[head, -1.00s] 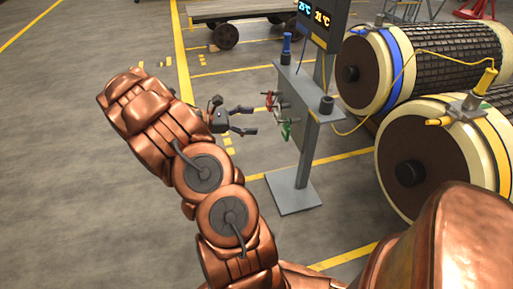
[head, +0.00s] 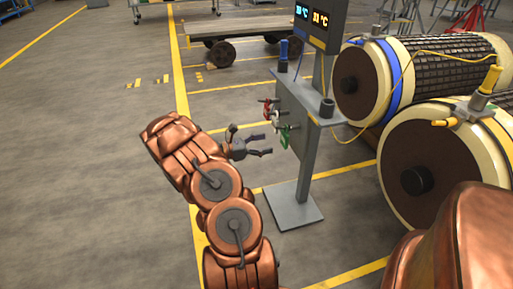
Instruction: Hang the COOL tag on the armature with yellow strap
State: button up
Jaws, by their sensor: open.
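Small tags or clips in red (head: 268,104), white (head: 276,121) and green (head: 286,136) hang from the front of a grey stand (head: 307,150). Their lettering is too small to read, so I cannot tell which is the COOL tag. My gripper (head: 269,145) is open and empty, just left of the green one, with its fingers pointing right toward the stand. The near armature (head: 433,160), with a brown end face and cream rim, lies at the right and has a yellow strap (head: 503,136) behind the rim. My arm partly hides its lower right.
A second armature (head: 365,85) with a blue strap (head: 390,72) lies behind. A display (head: 312,16) tops the stand. Blue (head: 283,55) and yellow (head: 489,83) probes stand upright, the yellow one on the near armature. A cart (head: 245,27) stands behind. Floor at left is clear.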

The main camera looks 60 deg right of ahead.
aim_at(283, 138)
jog(key=shift+x, duration=3.05)
jog(key=shift+c, duration=0.3)
jog(key=c, duration=1.1)
jog(key=shift+o, duration=0.2)
jog(key=shift+r, duration=0.25)
jog(key=shift+p, duration=0.3)
jog(key=r+p+v, duration=0.1)
jog(key=p+v, duration=0.2)
jog(key=v, duration=0.4)
jog(key=shift+w+r, duration=0.15)
jog(key=shift+r, duration=0.1)
jog(key=shift+a, duration=0.15)
